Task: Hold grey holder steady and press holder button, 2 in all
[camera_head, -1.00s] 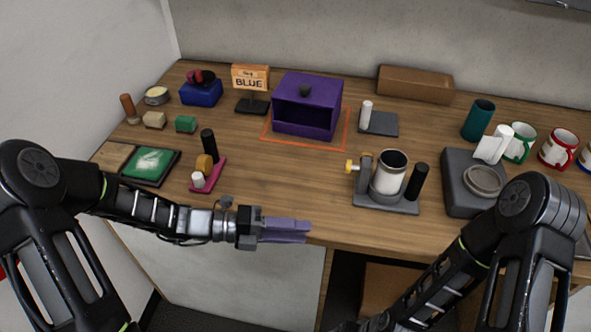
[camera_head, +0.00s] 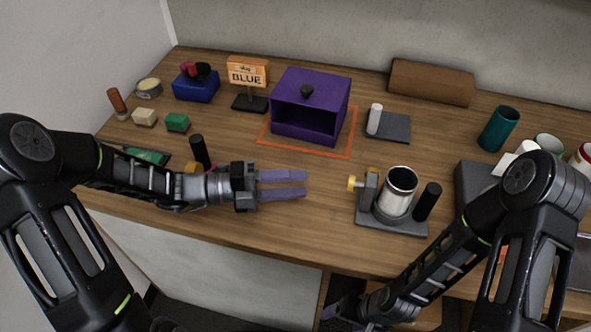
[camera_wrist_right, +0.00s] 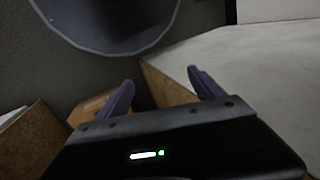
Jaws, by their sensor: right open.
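The grey holder (camera_head: 398,226) stands on the right half of the table. A silver cup (camera_head: 397,190) sits in it, with a yellow knob (camera_head: 355,183) on its left side and a black cylinder (camera_head: 427,201) on its right. I cannot tell which part is the button. My left gripper (camera_head: 306,183) is open and empty, left of the holder and pointing towards it, clear of it. My right gripper (camera_wrist_right: 162,92) is open and empty in the right wrist view. In the head view it is low, in front of the table edge, partly cut off.
A purple box (camera_head: 310,105) stands behind, inside an orange outline. A grey pad (camera_head: 395,128) with a white cylinder (camera_head: 374,119) lies behind the holder. My left arm partly hides a black cylinder (camera_head: 199,151) and a green-topped tray (camera_head: 146,156). Table between left gripper and holder is clear.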

